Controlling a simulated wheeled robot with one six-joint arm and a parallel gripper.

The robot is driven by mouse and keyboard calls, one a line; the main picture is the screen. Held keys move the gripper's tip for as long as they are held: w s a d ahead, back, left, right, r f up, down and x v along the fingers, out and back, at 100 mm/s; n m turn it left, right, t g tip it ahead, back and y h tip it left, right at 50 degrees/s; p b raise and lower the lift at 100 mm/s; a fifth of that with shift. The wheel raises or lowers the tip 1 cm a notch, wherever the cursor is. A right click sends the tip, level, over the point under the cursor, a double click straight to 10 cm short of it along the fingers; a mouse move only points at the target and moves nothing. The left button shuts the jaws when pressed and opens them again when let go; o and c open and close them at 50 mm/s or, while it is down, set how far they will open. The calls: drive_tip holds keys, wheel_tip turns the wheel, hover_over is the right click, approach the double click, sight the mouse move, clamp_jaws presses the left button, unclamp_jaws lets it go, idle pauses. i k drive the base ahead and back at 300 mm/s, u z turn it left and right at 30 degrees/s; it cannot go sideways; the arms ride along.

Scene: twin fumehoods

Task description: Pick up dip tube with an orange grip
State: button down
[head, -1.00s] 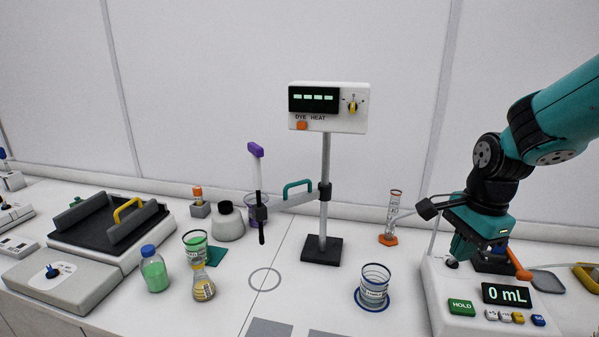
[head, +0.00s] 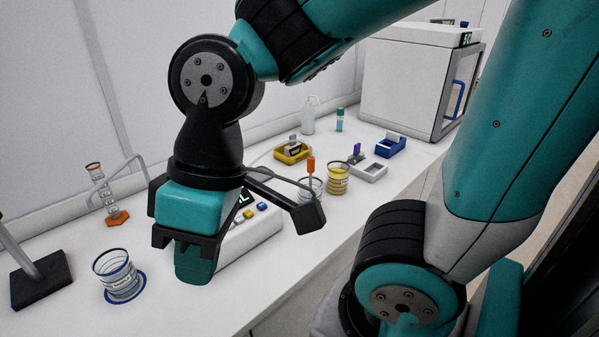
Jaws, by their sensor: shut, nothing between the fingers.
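The orange grip (head: 311,163) of the dip tube stands up above a clear glass beaker (head: 311,190) in the head view, right of my gripper. The tube's lower part seems to stand in that beaker, but it is thin and hard to make out. My gripper (head: 194,264) is in the left middle of the head view, pointing down, shut and empty. It is apart from the dip tube, nearer the camera, and partly hides the white pump box (head: 250,240) behind it.
A beaker of yellow liquid (head: 338,182) stands close to the right of the clear beaker. Behind are a yellow tray (head: 292,153), a white holder (head: 370,170) and a blue holder (head: 391,147). A white cabinet (head: 412,85) stands at the back. A beaker (head: 117,272) is at left.

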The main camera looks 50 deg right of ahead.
sight(311, 162)
drive_tip(key=u, duration=0.7)
drive_tip(key=k, duration=0.8)
drive_tip(key=z, duration=0.8)
drive_tip(key=i, duration=0.95)
drive_tip(key=z, duration=0.05)
